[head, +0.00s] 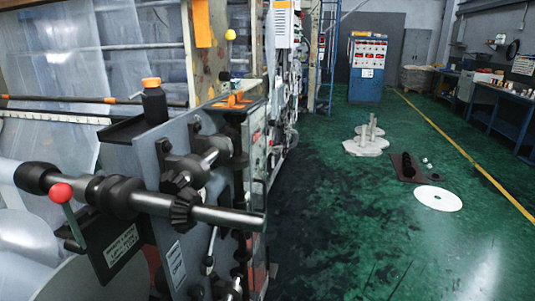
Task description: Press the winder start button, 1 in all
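I cannot make out a button marked as the winder start button. The winder machine (160,175) fills the left side, with a steel shaft (228,216), dark bevel gears and film behind. A blue control cabinet (366,88) stands at the far end of the aisle, its front carrying small red and white items too small to tell apart. A red ball-topped lever (61,192) is at the near left, and a yellow ball knob (230,34) stands higher up. Neither of my grippers shows in the head view.
The green floor (350,220) is largely open on the right. A grey base with upright posts (364,142), a dark mat (407,167) and a white disc (438,198) lie on it. Blue workbenches (503,108) line the right wall. A blue ladder (327,55) stands by the machine.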

